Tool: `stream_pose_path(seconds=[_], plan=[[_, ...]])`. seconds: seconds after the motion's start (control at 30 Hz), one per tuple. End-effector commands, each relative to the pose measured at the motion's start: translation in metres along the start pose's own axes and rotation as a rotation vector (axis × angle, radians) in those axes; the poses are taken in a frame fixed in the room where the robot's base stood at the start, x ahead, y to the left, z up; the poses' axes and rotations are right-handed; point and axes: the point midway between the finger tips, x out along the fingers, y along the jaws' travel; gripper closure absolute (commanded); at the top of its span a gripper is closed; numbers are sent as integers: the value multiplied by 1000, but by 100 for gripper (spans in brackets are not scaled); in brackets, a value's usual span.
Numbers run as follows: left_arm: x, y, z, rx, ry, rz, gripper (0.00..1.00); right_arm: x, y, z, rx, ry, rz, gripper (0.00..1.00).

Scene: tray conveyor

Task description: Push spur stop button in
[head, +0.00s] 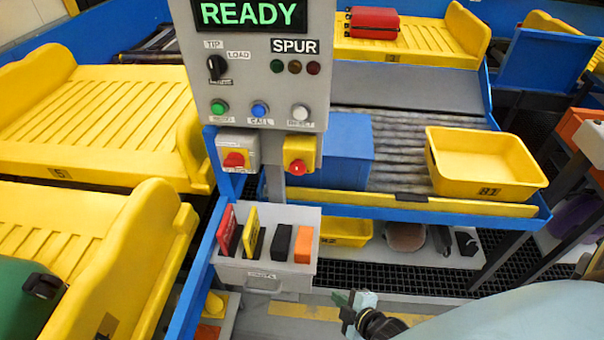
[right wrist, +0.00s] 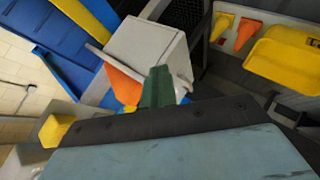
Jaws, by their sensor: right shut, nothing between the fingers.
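A red mushroom button (head: 297,168) sits on a yellow box (head: 299,149) below the control panel (head: 262,90), under the side labelled SPUR. It appears to be the spur stop button. My left gripper is not in view.
The panel display (head: 250,14) reads READY. A grey holder (head: 265,273) with coloured cards and blocks hangs below the buttons, left of my right gripper. A yellow tray (head: 480,180) rests on the rollers at right. A blue box (head: 348,150) stands right of the button.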

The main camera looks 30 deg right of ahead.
Motion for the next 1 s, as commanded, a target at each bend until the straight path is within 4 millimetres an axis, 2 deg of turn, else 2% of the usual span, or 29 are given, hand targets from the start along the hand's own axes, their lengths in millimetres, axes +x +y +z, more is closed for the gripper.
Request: stream_pose_path(seconds=[0.03, 0.2, 0.3, 0.4, 0.5, 0.6, 1.0], plan=[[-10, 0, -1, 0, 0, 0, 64, -9, 34, -22, -73, 46, 62, 100], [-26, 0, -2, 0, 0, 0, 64, -40, 121, -83, -314, 159, 269, 100], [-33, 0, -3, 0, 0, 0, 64, -60, 160, -112, -427, 198, 376, 100], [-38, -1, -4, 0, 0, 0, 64, -77, 187, -133, -511, 221, 458, 100], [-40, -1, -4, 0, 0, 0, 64, -88, 203, -146, -562, 232, 510, 100], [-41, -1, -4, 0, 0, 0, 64, -94, 210, -152, -586, 236, 535, 100], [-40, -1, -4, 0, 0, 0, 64, -92, 211, -153, -589, 236, 538, 100]])
